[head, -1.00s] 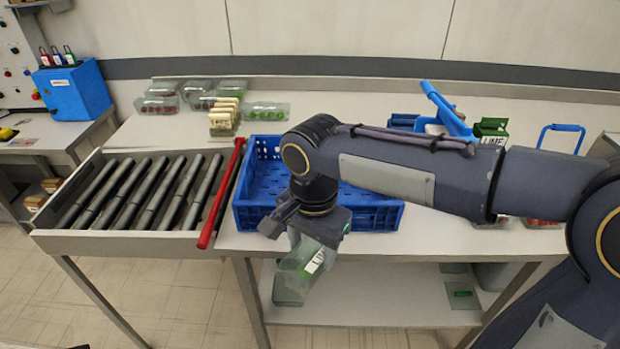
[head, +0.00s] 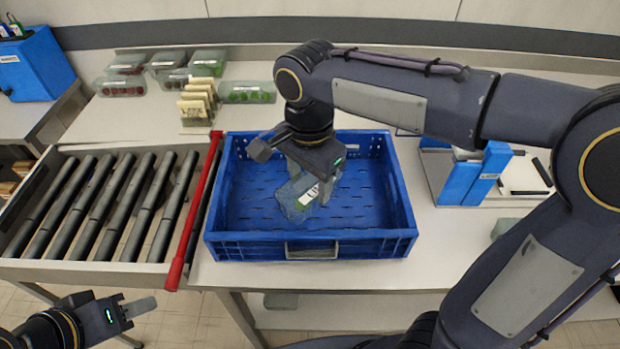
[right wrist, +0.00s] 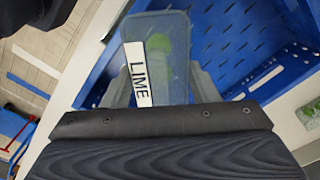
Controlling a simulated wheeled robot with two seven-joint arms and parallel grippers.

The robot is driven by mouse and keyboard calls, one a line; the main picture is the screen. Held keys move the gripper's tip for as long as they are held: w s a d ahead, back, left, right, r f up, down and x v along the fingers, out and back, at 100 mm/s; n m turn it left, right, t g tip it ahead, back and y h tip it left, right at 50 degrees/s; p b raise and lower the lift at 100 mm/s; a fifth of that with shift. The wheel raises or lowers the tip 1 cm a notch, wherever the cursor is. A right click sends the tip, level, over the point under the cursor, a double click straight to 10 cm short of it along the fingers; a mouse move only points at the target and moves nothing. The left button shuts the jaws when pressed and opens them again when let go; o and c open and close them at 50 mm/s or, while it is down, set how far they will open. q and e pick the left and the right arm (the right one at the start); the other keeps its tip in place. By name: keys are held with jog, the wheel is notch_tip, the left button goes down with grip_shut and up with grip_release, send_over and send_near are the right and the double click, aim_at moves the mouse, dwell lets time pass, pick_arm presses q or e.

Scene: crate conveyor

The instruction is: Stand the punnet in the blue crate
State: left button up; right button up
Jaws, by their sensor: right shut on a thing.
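The punnet (head: 296,200) is a clear tub with green contents and a white label; in the right wrist view it (right wrist: 168,62) shows the word LIME. My right gripper (head: 318,192) is shut on it, with a finger on each side, over the inside of the blue crate (head: 310,249). The punnet looks tilted. I cannot tell whether it touches the crate floor. The crate is otherwise empty and stands on the table; its wall also shows in the right wrist view (right wrist: 285,82). My left gripper (head: 138,308) is low at the left, away from the crate, its jaw opening unclear.
A red bar (head: 196,210) separates the crate from the roller conveyor (head: 100,205) at left. Several filled punnets (head: 208,62) and a holder of label cards (head: 197,103) stand behind. A blue and white stand (head: 462,175) is to the right of the crate.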

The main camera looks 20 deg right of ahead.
jog(key=shift+w+d+f+p, duration=0.2)
jog(key=shift+w+d+f, duration=0.2)
jog(key=shift+w+f, duration=1.15)
jog(key=shift+w+d+f+p, duration=0.15)
jog(key=shift+w+d+f, duration=0.2)
jog(key=shift+w+f, duration=1.25)
jog(key=shift+w+d+f+p, duration=0.3)
jog(key=shift+w+f, duration=0.65)
jog(key=shift+f, duration=1.2)
jog(key=shift+d, duration=0.1)
jog(key=shift+f+b, duration=0.25)
jog(key=shift+b, duration=0.05)
jog(key=o, duration=1)
jog(key=shift+r, duration=0.1)
jog(key=shift+c, duration=0.2)
notch_tip(320, 180, up, 12)
jog(key=shift+r, duration=0.2)
